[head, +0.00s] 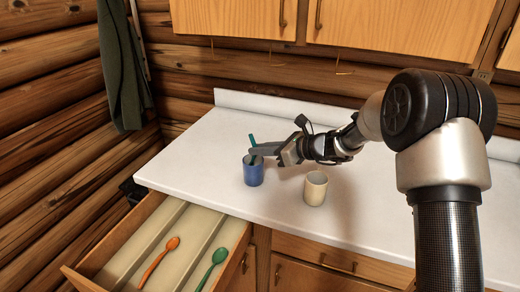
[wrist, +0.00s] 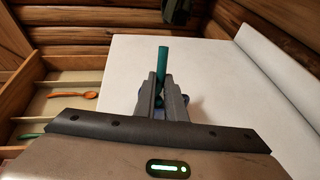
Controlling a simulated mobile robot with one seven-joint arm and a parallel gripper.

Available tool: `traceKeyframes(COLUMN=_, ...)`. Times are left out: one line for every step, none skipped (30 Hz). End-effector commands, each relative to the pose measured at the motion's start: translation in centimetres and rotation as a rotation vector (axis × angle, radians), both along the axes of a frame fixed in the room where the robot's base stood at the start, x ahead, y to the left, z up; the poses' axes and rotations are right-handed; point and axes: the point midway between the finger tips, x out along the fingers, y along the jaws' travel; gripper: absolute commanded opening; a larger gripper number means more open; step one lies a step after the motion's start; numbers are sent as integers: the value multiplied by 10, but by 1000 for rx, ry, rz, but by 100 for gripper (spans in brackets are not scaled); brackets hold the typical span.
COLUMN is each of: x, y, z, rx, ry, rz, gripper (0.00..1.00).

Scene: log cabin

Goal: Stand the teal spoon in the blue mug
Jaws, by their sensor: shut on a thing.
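The blue mug (head: 253,172) stands upright on the white counter near its front left part. My gripper (head: 265,150) is right at the mug's top, shut on the teal spoon (head: 252,140). The spoon's handle sticks up above the jaws, slightly tilted. Its lower end is hidden by the jaws and the mug, so I cannot tell how deep it sits inside. In the wrist view the teal handle (wrist: 162,62) rises between the two fingers (wrist: 162,95), and a little of the blue mug (wrist: 194,110) shows behind them.
A cream mug (head: 315,188) stands to the right of the blue mug. The open drawer (head: 100,258) at front left holds an orange spoon (head: 159,262) and a green spoon (head: 213,268). The counter (head: 225,120) behind the mugs is clear. A dark green cloth (head: 122,70) hangs at back left.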

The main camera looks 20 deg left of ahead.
Motion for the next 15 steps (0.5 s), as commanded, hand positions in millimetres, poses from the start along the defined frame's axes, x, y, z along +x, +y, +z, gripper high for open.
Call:
traceKeyframes(x=0, y=0, z=0, rx=0, ry=0, rz=0, gripper=0)
traceKeyframes(x=0, y=0, z=0, rx=0, ry=0, rz=0, gripper=0)
traceKeyframes(x=0, y=0, z=0, rx=0, ry=0, rz=0, gripper=15)
traceKeyframes(x=0, y=0, z=0, rx=0, ry=0, rz=0, gripper=20)
traceKeyframes(x=0, y=0, z=0, rx=0, ry=0, rz=0, gripper=25)
traceKeyframes(x=0, y=0, z=0, rx=0, ry=0, rz=0, gripper=32)
traceKeyframes(x=0, y=0, z=0, rx=0, ry=0, rz=0, gripper=32)
traceKeyframes(x=0, y=0, z=0, rx=0, ry=0, rz=0, gripper=32)
traceKeyframes(x=0, y=0, z=0, rx=0, ry=0, rz=0, gripper=32)
traceKeyframes(x=0, y=0, z=0, rx=0, ry=0, rz=0, gripper=32)
traceKeyframes(x=0, y=0, z=0, rx=0, ry=0, rz=0, gripper=32)
traceKeyframes(x=0, y=0, z=0, rx=0, ry=0, rz=0, gripper=32)
traceKeyframes(x=0, y=0, z=0, rx=0, ry=0, rz=0, gripper=32)
traceKeyframes(x=0, y=0, z=0, rx=0, ry=0, rz=0, gripper=32)
traceKeyframes(x=0, y=-1, z=1, rx=0, ry=0, rz=0, gripper=32)
